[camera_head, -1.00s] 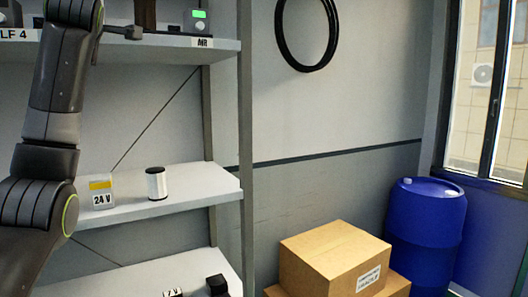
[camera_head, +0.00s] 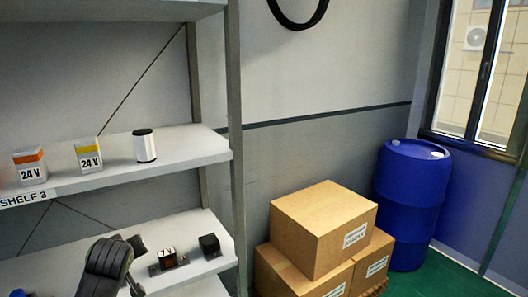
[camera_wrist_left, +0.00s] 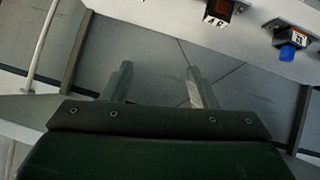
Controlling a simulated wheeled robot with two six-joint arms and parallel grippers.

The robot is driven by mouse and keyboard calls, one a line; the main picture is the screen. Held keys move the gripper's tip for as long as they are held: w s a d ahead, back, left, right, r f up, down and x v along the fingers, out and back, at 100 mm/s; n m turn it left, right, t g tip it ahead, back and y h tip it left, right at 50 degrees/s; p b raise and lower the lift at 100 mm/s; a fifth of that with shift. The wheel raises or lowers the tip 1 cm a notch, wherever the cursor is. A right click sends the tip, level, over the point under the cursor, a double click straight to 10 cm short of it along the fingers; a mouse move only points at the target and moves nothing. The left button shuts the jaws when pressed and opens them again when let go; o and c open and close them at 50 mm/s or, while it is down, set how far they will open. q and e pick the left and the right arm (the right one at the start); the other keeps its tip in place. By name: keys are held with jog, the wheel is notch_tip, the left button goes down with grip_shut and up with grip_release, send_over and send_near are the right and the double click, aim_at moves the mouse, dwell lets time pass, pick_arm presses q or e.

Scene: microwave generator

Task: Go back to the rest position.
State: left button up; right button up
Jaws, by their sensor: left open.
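My left arm shows at the bottom left of the head view, in front of the lower shelf; its gripper is out of that frame. In the left wrist view my left gripper (camera_wrist_left: 160,88) has its two fingers wide apart with nothing between them. Behind the fingers is a plain grey surface. Shelf edges with small labelled items cross the top of that view, apart from the fingers. My right gripper is in neither view.
The metal rack's shelf (camera_head: 190,149) holds two 24 V boxes (camera_head: 88,156) and a white cylinder (camera_head: 144,146). A lower shelf (camera_head: 205,262) holds small dark items. Cardboard boxes (camera_head: 318,222) and a blue barrel (camera_head: 412,190) stand right of the rack. Green floor (camera_head: 455,282) shows at lower right.

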pick_arm(q)
jog(key=s+d+f+m+g+h, duration=0.2)
jog(key=s+f+m+g, duration=0.15)
jog(key=s+f, duration=1.4)
jog(key=s+d+f+m+g, duration=0.1)
jog(key=s+m, duration=0.1)
jog(key=s, duration=0.9)
jog(key=s+d+f+m+g, duration=0.1)
jog(key=s+f+m+g, duration=0.1)
jog(key=s, duration=1)
notch_tip(320, 180, down, 25)
jog(key=a+h+b, duration=0.1)
jog(key=b, duration=0.1)
jog(key=s+d+f+g+b, duration=0.1)
jog(key=s+f+g+b, duration=0.1)
jog(key=s+f, duration=1.2)
notch_tip(320, 180, down, 5)
jog(key=shift+s+r, duration=0.15)
jog(key=shift+s, duration=0.15)
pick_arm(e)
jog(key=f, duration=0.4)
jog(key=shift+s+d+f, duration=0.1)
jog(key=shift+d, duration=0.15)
pick_arm(q)
jog(key=shift+d, duration=0.1)
